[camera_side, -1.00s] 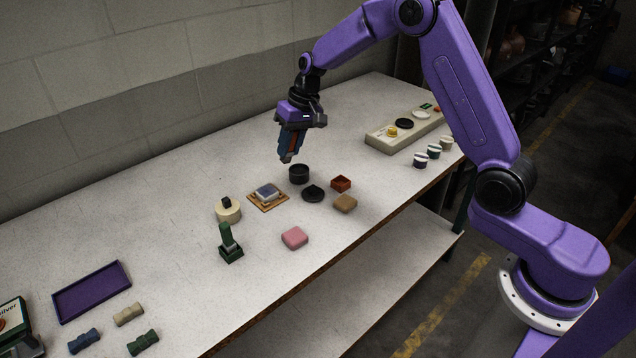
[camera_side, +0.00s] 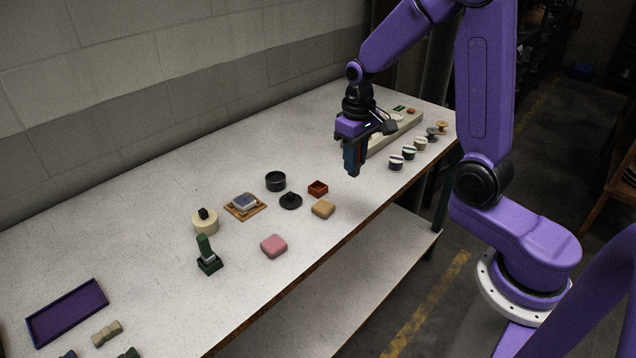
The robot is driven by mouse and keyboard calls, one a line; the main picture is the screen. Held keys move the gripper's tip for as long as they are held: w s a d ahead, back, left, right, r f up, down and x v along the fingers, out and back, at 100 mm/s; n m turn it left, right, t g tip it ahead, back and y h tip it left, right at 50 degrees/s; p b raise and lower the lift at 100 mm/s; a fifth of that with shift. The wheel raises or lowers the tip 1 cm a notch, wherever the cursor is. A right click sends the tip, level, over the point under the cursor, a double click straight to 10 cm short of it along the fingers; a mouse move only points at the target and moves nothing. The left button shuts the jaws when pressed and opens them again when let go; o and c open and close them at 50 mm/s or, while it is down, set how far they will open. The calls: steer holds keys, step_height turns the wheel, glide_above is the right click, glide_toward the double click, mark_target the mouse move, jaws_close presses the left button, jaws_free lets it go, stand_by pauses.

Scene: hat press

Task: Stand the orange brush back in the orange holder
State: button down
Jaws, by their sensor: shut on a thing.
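The orange holder (camera_side: 318,188) is a small open square box on the table, right of the black pot. My gripper (camera_side: 354,172) is above the table, to the right of the holder and higher than it. It is shut on the orange brush, which is mostly hidden between the fingers; only a thin reddish-orange sliver shows. The fingers point down. The holder looks empty.
Near the holder are a tan block (camera_side: 323,209), a black lid (camera_side: 291,201) and a black pot (camera_side: 276,181). A pink block (camera_side: 273,246) and a green brush in its green holder (camera_side: 209,264) stand farther left. Several small jars (camera_side: 409,152) line the right edge.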

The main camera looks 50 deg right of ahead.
steer(key=w+f, duration=0.2)
steer(key=w, duration=0.1)
steer(key=w+f, duration=0.3)
steer(key=w, duration=0.1)
steer(key=w+d+f, duration=0.1)
steer(key=w+f, duration=0.1)
steer(key=w, duration=0.2)
steer(key=shift+f, duration=0.35)
steer(key=shift+w+d+f, duration=0.1)
steer(key=shift+w+f, duration=0.45)
steer(key=shift+f, duration=0.1)
steer(key=shift+w+f, duration=0.15)
steer(key=shift+f, duration=1.55)
steer(key=c, duration=0.9)
jaws_free()
steer(key=shift+f, duration=0.15)
